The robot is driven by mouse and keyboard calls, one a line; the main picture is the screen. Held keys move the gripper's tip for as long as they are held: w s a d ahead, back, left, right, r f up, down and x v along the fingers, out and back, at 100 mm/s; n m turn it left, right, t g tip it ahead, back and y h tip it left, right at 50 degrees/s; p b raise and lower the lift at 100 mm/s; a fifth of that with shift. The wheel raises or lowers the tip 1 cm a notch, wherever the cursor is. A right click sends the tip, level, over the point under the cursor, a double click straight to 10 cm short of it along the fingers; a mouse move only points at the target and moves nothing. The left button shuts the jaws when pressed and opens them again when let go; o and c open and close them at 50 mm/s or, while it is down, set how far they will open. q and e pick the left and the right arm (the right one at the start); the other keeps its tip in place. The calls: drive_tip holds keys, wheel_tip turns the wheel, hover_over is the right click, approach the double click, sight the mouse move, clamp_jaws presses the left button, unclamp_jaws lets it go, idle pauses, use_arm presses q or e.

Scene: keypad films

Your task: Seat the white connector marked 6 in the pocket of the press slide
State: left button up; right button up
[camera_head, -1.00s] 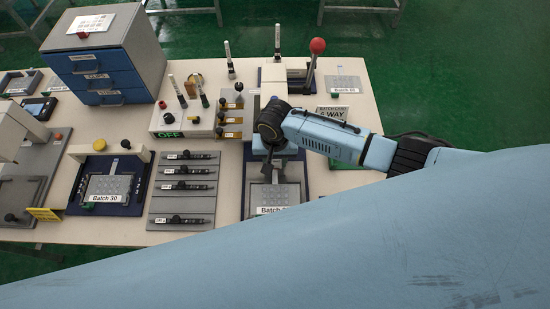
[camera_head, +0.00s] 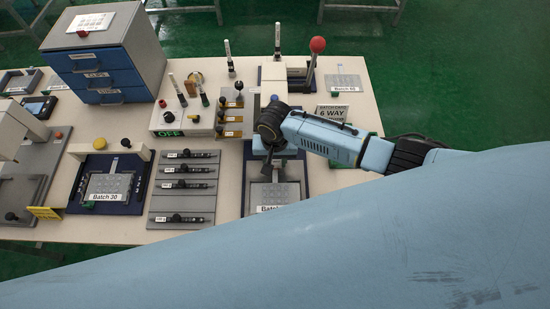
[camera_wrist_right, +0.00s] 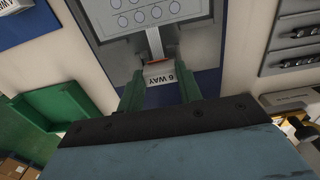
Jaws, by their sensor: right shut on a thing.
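My right gripper (camera_head: 270,168) is over the blue fixture at the right centre of the table, pointing down at a keypad film (camera_head: 270,195). In the right wrist view its green fingers (camera_wrist_right: 160,88) are shut on the white connector (camera_wrist_right: 162,75), which reads "6 WAY". A pale flat tail (camera_wrist_right: 155,43) runs from the keypad film to the connector. The press (camera_head: 273,73) stands behind the gripper, with a red-knobbed lever (camera_head: 317,46). The arm hides much of the ground in front of the press, and I cannot make out the slide's pocket. My left gripper is not in view.
A "6 WAY" sign (camera_head: 332,112) stands right of the gripper. A grey rack of dark tools (camera_head: 185,190) lies to the left, with a "Batch 30" fixture (camera_head: 103,187) beyond it. Blue drawers (camera_head: 103,72) stand at the back left. A green tray (camera_wrist_right: 60,105) shows in the wrist view.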

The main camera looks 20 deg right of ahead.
sight(275, 163)
drive_tip(key=shift+f+b, duration=0.45)
drive_tip(key=shift+f, duration=0.35)
drive_tip(key=o, duration=1)
drive_tip(key=shift+o, duration=0.2)
drive_tip(key=shift+r, duration=0.1)
wheel_tip(275, 163, up, 13)
drive_tip(key=p, duration=0.1)
drive_tip(key=shift+s, duration=0.1)
